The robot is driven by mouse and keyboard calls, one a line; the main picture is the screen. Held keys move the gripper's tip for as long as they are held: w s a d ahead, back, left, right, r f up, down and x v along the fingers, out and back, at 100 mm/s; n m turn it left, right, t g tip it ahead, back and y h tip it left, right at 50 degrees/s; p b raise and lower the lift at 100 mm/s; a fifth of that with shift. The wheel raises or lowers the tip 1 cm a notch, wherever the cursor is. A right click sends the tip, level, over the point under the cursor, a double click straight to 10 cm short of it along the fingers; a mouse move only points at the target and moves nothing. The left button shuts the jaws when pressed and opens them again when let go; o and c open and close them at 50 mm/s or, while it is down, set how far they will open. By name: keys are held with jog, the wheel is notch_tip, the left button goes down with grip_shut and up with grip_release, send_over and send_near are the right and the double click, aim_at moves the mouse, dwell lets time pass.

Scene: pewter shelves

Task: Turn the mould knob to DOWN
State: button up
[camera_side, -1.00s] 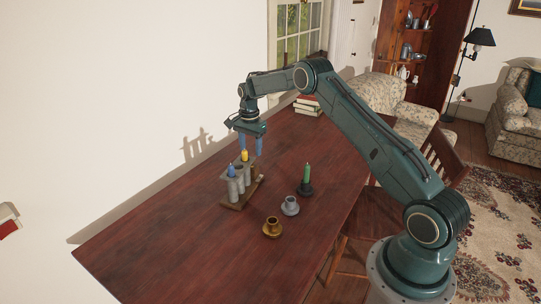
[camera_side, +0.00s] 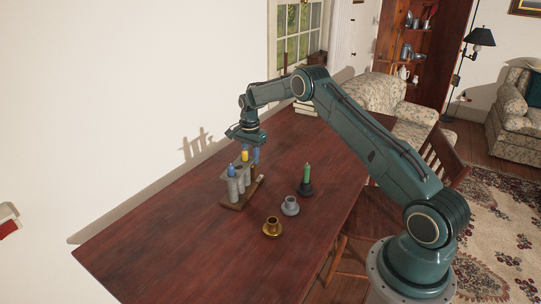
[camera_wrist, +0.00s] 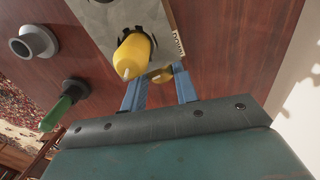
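The mould is a wooden stand (camera_side: 229,206) with grey metal tubes (camera_side: 233,190) on the table. A blue candle (camera_side: 231,169) and a yellow candle (camera_side: 245,155) stand in it. In the wrist view the yellow candle (camera_wrist: 133,55) rises from the grey top plate (camera_wrist: 98,17), whose edge bears a label, apparently DOWN (camera_wrist: 178,45). A brass knob (camera_wrist: 160,75) shows partly behind the yellow candle. My gripper (camera_wrist: 161,73) is open, with one blue finger on each side of the knob; contact cannot be told. In the side view my gripper (camera_side: 249,158) is low over the mould's far end.
A green candle in a dark holder (camera_side: 306,178), a grey holder (camera_side: 290,206) and a brass holder (camera_side: 272,227) stand right of the mould. Books (camera_side: 306,107) lie at the table's far end. The table's near left part is clear.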

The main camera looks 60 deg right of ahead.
jog(key=shift+n, duration=2.4)
jog(key=o, duration=1)
jog(key=shift+r, duration=0.1)
notch_tip(320, 180, up, 14)
jog(key=shift+f, duration=0.15)
